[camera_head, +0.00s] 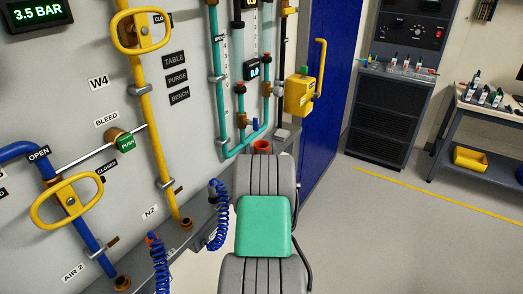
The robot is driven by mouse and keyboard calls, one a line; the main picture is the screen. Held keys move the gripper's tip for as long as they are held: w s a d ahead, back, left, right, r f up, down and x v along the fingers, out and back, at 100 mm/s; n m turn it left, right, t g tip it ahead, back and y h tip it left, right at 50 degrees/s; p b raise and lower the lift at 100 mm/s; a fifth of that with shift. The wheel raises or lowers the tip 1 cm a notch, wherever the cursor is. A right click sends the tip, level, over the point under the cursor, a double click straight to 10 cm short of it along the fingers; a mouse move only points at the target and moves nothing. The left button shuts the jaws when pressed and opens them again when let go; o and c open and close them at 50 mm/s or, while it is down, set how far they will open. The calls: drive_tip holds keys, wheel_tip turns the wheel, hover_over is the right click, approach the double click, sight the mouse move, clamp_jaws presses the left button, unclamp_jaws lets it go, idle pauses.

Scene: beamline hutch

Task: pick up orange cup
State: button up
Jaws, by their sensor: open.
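What looks like the orange cup (262,146) shows as a small red-orange shape just above the far end of my grey and green arm, near the foot of the teal pipes. Its lower part is hidden by my arm. I cannot tell what it rests on. My gripper is not visible in this view, so its distance from the cup does not show.
A wall panel with yellow (152,120), teal and blue (75,225) pipes and valve handles stands at left. Coiled blue hoses (217,215) hang low. A blue door (328,90) and a black rack (392,115) stand beyond. Grey floor (400,235) is clear at right.

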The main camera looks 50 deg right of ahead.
drive_tip(key=shift+c, duration=0.3)
drive_tip(key=c, duration=1.4)
